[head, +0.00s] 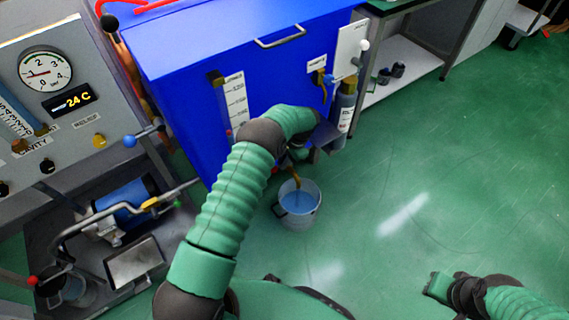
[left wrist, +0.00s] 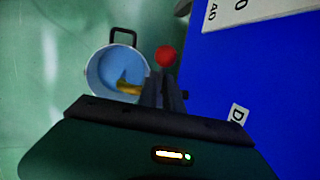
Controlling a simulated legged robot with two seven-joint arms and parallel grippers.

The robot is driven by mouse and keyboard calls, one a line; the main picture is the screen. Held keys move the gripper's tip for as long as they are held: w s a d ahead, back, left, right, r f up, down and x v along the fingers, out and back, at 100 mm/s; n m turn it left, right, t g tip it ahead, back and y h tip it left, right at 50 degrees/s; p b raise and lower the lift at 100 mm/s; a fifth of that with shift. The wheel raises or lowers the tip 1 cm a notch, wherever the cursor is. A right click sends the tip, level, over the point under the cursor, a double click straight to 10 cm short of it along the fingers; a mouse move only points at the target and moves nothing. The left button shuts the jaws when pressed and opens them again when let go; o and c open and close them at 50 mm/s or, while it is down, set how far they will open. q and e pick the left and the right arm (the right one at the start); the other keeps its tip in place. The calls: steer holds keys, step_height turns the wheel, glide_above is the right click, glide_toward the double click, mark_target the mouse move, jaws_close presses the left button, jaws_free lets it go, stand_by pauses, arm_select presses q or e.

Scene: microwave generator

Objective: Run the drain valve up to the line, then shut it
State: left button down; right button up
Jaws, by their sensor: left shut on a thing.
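A metal bucket (head: 285,219) with blue-looking liquid stands on the green floor below the blue tank; it also shows in the left wrist view (left wrist: 91,85). The drain valve's brass spout (head: 295,184) points down over the bucket and shows in the wrist view (left wrist: 130,88). My left gripper (left wrist: 165,86) is shut on the drain valve's handle, which its fingers mostly hide. A red ball (left wrist: 165,56) shows just past the fingertips. No fill line on the bucket can be made out. My right gripper (head: 438,288) is low at the right, away from the tank; its jaws are unclear.
The blue tank (head: 180,95) has a white-scaled sight gauge (head: 235,100) and other fittings (head: 328,80) on its front. A gauge panel (head: 70,125) and a pump tray (head: 105,285) stand at the left. The floor (head: 450,170) is open at the right.

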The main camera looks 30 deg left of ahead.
arm_select(q)
steer(key=shift+w+d+r, duration=0.1)
steer(key=shift+w, duration=0.1)
steer(key=c, duration=1.5)
jaws_free()
steer(key=shift+s, duration=0.1)
steer(key=p+v, duration=0.6)
steer(key=v, duration=1)
steer(key=shift+w+d+r, duration=0.25)
steer(key=shift+w+r, duration=0.1)
steer(key=shift+p, duration=0.3)
